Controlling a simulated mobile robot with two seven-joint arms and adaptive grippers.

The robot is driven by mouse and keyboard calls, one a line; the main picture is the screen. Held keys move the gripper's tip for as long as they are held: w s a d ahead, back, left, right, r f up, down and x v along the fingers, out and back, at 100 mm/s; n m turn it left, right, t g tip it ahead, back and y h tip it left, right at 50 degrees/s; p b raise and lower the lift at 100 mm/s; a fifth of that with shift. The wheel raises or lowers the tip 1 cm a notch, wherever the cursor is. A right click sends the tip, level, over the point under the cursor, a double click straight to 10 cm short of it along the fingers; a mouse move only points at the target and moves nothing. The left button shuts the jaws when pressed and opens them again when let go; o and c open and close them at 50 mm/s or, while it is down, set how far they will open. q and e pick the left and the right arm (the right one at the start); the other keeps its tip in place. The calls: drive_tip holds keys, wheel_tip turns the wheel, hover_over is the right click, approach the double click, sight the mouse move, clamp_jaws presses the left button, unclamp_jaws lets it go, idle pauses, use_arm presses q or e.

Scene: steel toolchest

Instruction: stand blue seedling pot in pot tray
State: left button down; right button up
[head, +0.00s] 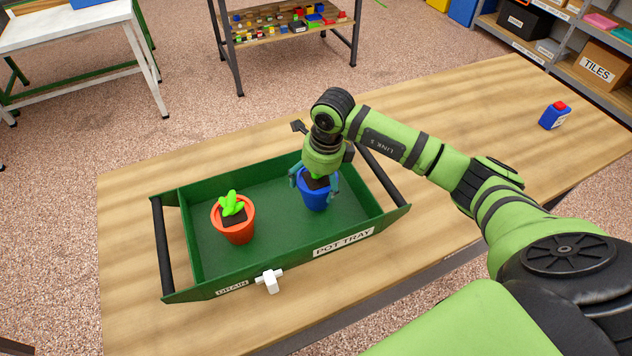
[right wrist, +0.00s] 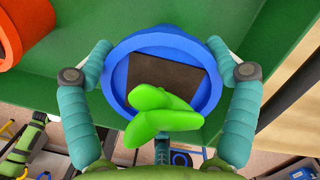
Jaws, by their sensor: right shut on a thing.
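The blue seedling pot (head: 313,200) with dark soil and a bright green seedling is inside the green pot tray (head: 345,239), in its right part. It looks upright; whether its base rests on the tray floor is hard to tell. My right gripper (head: 315,185) comes from above and is shut on the blue pot. In the right wrist view its teal fingers press both sides of the blue pot's rim (right wrist: 119,70), with the green seedling (right wrist: 160,110) between them. My left gripper is not in view.
A red-orange pot (head: 236,230) with a green seedling stands in the tray's left part. The tray has black handles and a white drain tap (head: 270,280) at the front. The table (head: 450,120) behind is clear.

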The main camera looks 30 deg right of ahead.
wheel_tip(320, 180, down, 2)
drive_tip(key=shift+f, duration=0.25)
drive_tip(key=o, duration=1.2)
drive_tip(key=shift+r, duration=0.1)
drive_tip(key=shift+r, duration=0.2)
drive_tip(key=r+b, duration=0.1)
drive_tip(key=r, duration=0.6)
drive_tip(key=s+d+r+b, duration=0.1)
drive_tip(key=r, duration=0.2)
drive_tip(key=shift+r+b, duration=0.25)
drive_tip(key=shift+b, duration=0.1)
drive_tip(key=shift+s+d+r, duration=0.1)
drive_tip(key=shift+s+r, duration=0.1)
drive_tip(key=shift+r, duration=0.35)
